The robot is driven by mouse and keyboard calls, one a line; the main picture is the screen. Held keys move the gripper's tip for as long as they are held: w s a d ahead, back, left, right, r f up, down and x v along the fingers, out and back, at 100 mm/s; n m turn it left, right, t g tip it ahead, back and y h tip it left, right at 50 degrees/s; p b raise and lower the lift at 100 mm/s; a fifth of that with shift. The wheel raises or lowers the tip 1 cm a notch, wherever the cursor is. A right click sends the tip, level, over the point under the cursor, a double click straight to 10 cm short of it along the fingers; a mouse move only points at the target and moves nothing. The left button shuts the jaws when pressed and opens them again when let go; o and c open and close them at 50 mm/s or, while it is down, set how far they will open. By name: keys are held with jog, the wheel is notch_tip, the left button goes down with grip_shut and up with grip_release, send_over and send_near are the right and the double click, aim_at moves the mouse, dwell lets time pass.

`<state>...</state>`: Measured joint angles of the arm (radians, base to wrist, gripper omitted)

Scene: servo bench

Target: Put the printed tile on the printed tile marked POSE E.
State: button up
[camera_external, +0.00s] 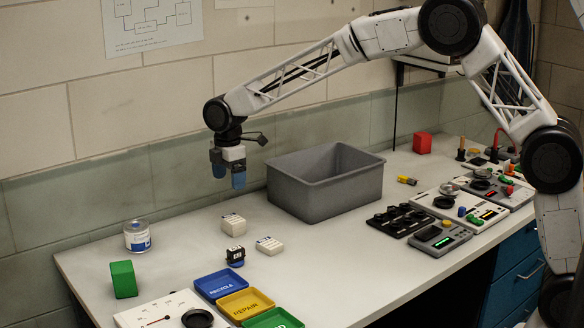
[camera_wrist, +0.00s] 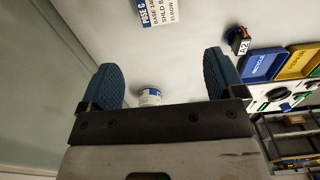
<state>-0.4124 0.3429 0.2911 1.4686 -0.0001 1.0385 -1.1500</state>
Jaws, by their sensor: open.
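My gripper (camera_external: 228,170) hangs above the back left part of the bench, open and empty. Its two blue fingers stand wide apart in the wrist view (camera_wrist: 165,80). In the external view, a white printed tile (camera_external: 233,223) lies below and near my gripper; it looks thick, and I cannot tell whether it is a stack. Another white printed tile (camera_external: 270,245) lies flat to its right and nearer the camera. Their print is too small to read there. In the wrist view, a tile marked POSE C (camera_wrist: 158,12) is cut off by the top edge. No POSE E lettering is readable.
A black servo (camera_external: 235,256) stands near the tiles. Blue (camera_external: 219,284), yellow (camera_external: 245,303) and green trays line the front. A grey bin (camera_external: 325,180) stands right of my gripper. A can (camera_external: 137,237) and green block (camera_external: 123,279) are at left.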

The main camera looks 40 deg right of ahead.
jog(key=s+d+r+m, duration=0.3)
jog(key=s+d+r, duration=0.2)
jog(key=s+d, duration=0.3)
jog(key=s+d+r+m+t, duration=0.1)
jog(key=s+d+r+m, duration=0.2)
jog(key=s+d+r, duration=0.35)
jog(key=s+d+r+m, duration=0.3)
jog(key=s+d+r, duration=0.1)
jog(key=s+d, duration=0.55)
jog(key=s+d+f+m, duration=0.1)
jog(key=s+d+m, duration=0.2)
jog(key=s, duration=0.7)
jog(key=s+d+f+m+t, duration=0.1)
jog(key=s+d, duration=0.4)
jog(key=s, duration=0.5)
jog(key=s+d+f+m, duration=0.3)
jog(key=s+d+m, duration=0.2)
jog(key=s, duration=0.5)
jog(key=shift+s+t, duration=0.2)
jog(key=shift+t, duration=0.1)
